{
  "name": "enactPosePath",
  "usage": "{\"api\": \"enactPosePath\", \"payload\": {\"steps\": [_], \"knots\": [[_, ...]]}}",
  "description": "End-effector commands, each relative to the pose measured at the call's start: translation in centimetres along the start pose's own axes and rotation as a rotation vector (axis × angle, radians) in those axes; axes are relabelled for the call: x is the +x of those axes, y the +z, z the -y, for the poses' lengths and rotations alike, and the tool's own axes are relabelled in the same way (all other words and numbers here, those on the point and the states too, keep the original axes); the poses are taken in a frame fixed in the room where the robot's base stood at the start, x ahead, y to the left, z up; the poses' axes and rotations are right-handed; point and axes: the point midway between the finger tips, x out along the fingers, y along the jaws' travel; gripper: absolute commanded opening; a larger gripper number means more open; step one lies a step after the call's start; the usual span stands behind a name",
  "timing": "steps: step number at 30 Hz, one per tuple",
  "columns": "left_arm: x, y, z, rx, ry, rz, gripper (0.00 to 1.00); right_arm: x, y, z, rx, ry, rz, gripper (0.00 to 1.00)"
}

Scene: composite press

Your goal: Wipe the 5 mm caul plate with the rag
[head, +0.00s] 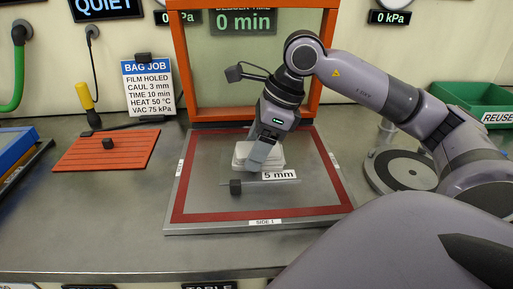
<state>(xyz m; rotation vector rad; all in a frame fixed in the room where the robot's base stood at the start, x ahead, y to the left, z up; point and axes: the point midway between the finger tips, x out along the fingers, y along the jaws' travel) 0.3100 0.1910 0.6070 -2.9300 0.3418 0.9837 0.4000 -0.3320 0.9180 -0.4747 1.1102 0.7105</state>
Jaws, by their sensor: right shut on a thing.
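The 5 mm caul plate (289,187) lies on the press bed inside the red border. It looks like a clear sheet with a white "5 mm" label and a small dark block (235,187) at its front left. My right gripper (260,164) points down over the plate, shut on a folded whitish rag (242,157). The rag is at the back part of the plate; whether it touches the surface is hard to tell. The gripper hides the rag's middle. My left gripper is not in view.
An orange frame (178,70) stands upright behind the bed (180,226). A ribbed red-orange mat (90,155) lies to the left, with a blue tray (18,145) beyond it. A round metal plate (375,165) and a green REUSE bin (465,100) are at the right. The front left counter is clear.

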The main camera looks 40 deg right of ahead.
Motion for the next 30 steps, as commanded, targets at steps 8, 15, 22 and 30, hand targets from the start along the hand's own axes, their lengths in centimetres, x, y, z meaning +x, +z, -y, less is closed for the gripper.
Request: {"api": "enactPosePath", "payload": {"steps": [8,15,22,30], "knots": [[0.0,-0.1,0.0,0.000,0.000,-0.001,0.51,0.2,0.0,1.0,-0.002,-0.001,-0.001,0.31],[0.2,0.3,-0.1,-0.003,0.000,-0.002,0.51,0.2,-0.1,-0.6,-0.002,0.001,-0.002,0.31],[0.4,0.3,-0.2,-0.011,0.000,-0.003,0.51,0.1,-0.2,-1.4,-0.002,0.001,-0.002,0.31],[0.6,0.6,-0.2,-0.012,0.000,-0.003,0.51,0.0,-0.2,-3.0,-0.001,0.001,-0.002,0.31]]}}
